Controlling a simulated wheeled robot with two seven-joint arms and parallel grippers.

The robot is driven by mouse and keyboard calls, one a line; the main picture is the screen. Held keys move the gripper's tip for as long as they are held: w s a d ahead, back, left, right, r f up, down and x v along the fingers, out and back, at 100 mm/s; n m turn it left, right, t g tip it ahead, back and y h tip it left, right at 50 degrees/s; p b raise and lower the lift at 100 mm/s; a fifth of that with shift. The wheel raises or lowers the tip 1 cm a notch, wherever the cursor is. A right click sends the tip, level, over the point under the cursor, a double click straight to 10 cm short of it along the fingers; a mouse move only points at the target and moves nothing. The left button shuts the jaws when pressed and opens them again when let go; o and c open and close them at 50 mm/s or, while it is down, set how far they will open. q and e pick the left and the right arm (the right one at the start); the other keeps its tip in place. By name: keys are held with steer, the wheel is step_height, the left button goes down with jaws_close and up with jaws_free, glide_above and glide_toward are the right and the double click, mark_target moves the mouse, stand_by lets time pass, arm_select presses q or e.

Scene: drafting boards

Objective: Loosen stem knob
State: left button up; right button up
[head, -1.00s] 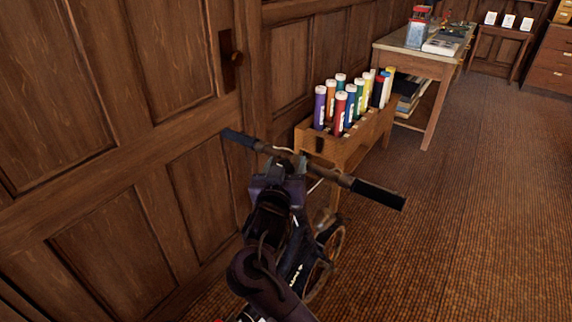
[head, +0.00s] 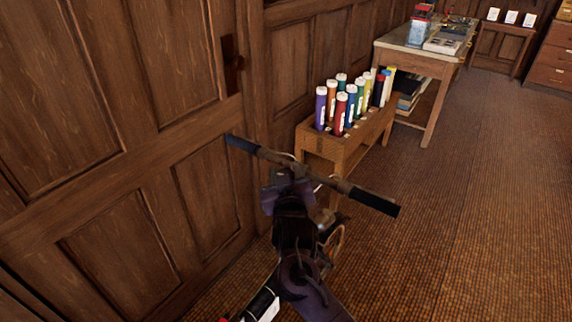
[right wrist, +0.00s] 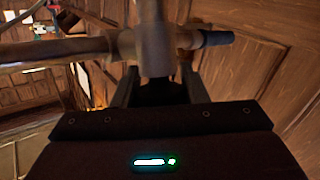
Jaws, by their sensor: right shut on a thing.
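A handlebar with dark grips (head: 375,199) stands in the middle of the head view, on a wheeled frame (head: 262,303) mostly covered by my right arm. In the right wrist view, the brown bar (right wrist: 75,48) crosses a thick grey-brown upright stem (right wrist: 152,38). My right gripper (head: 292,178) is at the middle of the bar; its fingers (right wrist: 160,80) are on both sides of the stem's near end. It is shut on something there. The knob itself is hidden between the dark fingers. My left gripper is not in view.
A wooden rack (head: 348,152) of coloured tubes stands just beyond the handlebar. A panelled wall and door (head: 150,130) run close along the left. A worktable (head: 420,65) stands farther back. The brown floor (head: 470,220) to the right is clear.

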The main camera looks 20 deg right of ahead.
steer(key=shift+a+r+n+y+p, duration=0.1)
steer(key=shift+a+n+y+p, duration=0.05)
steer(key=shift+n+y+p, duration=1.3)
steer(key=shift+y+b, duration=0.3)
steer(key=shift+y, duration=0.35)
steer(key=o, duration=1)
steer(key=shift+w+n, duration=0.1)
steer(key=shift+n, duration=0.15)
steer(key=shift+c, duration=0.2)
steer(key=s+b, duration=0.1)
steer(key=s, duration=0.6)
steer(key=shift+s+r, duration=0.35)
steer(key=shift+s, duration=0.05)
